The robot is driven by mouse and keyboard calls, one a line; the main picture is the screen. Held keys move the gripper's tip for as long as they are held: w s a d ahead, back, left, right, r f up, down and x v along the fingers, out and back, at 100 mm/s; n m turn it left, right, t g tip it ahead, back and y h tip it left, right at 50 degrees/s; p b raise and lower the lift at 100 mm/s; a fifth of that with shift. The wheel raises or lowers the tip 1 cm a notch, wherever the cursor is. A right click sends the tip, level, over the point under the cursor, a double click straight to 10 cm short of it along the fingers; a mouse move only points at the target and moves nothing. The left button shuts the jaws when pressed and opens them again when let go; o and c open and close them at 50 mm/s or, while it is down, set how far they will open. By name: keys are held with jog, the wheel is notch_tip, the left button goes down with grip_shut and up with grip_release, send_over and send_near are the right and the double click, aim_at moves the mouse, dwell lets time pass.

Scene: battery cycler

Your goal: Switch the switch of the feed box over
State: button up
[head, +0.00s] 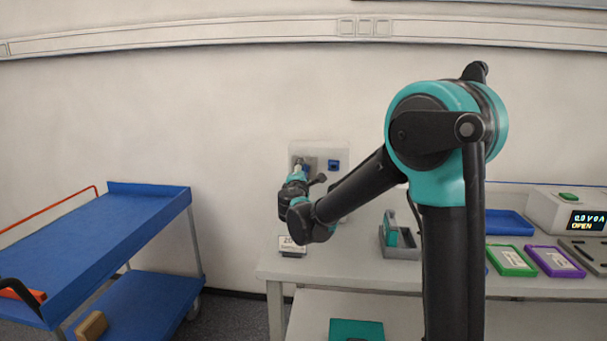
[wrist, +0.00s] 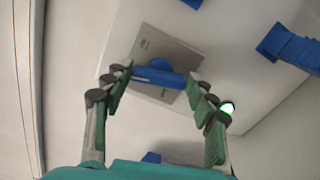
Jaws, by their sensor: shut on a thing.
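The feed box (head: 339,152) is a pale box on the back wall, above the left end of the bench. In the wrist view its pale housing (wrist: 232,22) carries a grey plate (wrist: 178,51). On that plate sits the switch, a blue bar-shaped handle (wrist: 158,77) lying nearly level across the picture, slightly tilted. My gripper (wrist: 159,83) has one green-padded finger at each end of the handle and is shut on it. In the head view my gripper (head: 299,168) is at the box front, and my arm and gripper hide the switch.
A green light (wrist: 226,108) glows beside the right finger. A blue part (wrist: 290,47) juts from the box at right. Below are the bench (head: 350,268), a grey holder (head: 400,242) and a small label stand (head: 291,245). A blue cart (head: 110,240) stands left, with a floor gap between.

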jog(key=shift+m, duration=1.4)
jog(key=shift+f, duration=0.1)
jog(key=o, duration=1.2)
jog(key=shift+c, duration=0.2)
jog(key=s, duration=1.2)
jog(key=shift+a, duration=0.15)
